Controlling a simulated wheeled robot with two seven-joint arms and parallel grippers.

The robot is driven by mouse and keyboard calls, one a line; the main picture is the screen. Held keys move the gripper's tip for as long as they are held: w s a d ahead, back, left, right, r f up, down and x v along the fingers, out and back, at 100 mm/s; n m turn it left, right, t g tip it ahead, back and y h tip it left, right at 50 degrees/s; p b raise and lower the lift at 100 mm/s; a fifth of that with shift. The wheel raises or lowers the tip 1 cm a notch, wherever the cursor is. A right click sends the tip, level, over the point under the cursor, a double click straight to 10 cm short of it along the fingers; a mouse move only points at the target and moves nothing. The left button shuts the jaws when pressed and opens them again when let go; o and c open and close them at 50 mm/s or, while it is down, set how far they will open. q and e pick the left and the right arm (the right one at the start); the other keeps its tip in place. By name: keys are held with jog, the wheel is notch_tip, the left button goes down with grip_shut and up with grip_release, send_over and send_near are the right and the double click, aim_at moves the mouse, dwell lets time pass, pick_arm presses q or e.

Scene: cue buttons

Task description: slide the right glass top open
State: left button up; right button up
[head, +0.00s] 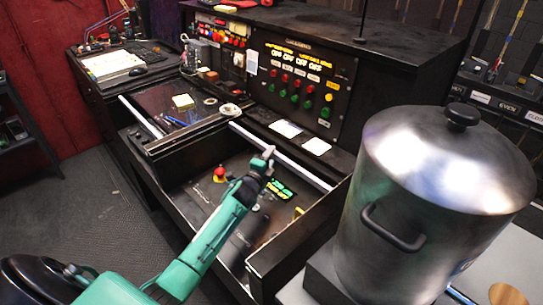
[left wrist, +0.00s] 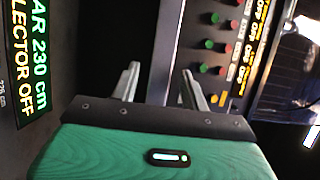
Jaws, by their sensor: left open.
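My left gripper (head: 266,160) is over the right bay of the black console in the head view. Its two fingers (left wrist: 160,85) stand apart with nothing between them in the left wrist view. The right bay (head: 208,196) shows a recessed floor with a red button (head: 219,173) and a green lit display (head: 280,189). I cannot make out a clear glass pane over this bay. A pale rail (head: 278,155) runs along its back right side. My arm hides part of the bay. My right gripper is not in view.
The console's left section (head: 180,108) carries pens and a yellow note. An upright panel (head: 300,82) with red and green buttons stands behind the bay. A large lidded steel pot (head: 430,200) stands close on the right. Floor is clear at the left.

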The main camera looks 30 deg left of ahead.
pick_arm(q)
jog(key=shift+w, duration=0.65)
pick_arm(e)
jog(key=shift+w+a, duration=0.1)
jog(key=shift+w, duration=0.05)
pick_arm(q)
jog(key=shift+c, duration=0.4)
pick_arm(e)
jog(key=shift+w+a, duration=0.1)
pick_arm(q)
grip_shut()
jog(key=shift+w, duration=0.1)
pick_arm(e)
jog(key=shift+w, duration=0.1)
